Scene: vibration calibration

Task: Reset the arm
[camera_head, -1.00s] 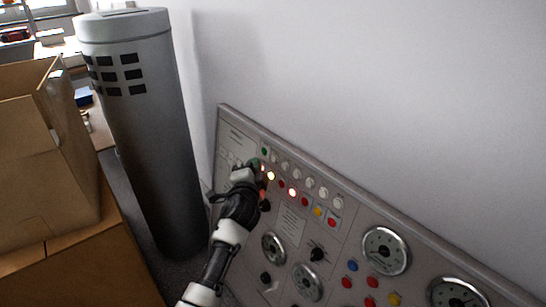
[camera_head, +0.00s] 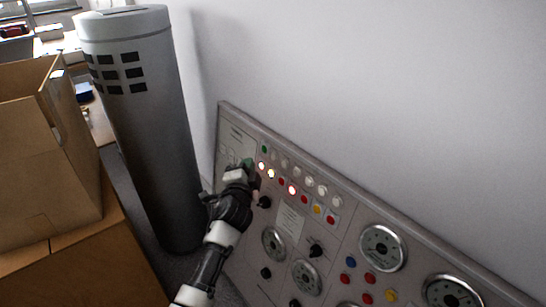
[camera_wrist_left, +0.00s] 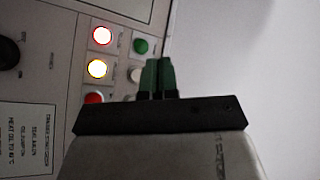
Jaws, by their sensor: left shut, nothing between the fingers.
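My left gripper (camera_head: 246,165) is at the upper left part of a grey control panel (camera_head: 232,125), close to its face. In the left wrist view its two green fingertips (camera_wrist_left: 157,75) are together with nothing between them. Just beyond the fingertips in that view are a green button (camera_wrist_left: 141,46) and a pale button (camera_wrist_left: 134,75). Beside them, a red-rimmed lit button (camera_wrist_left: 102,36) and a yellow lit button (camera_wrist_left: 97,68) glow. I cannot tell whether the fingertips touch the panel. My right gripper is not in view.
The panel carries several gauges (camera_head: 383,248), knobs and coloured buttons. A grey cylinder (camera_head: 150,130) stands left of my arm. A cardboard box (camera_head: 40,150) stands further left. A bare white wall (camera_head: 380,90) rises behind the panel.

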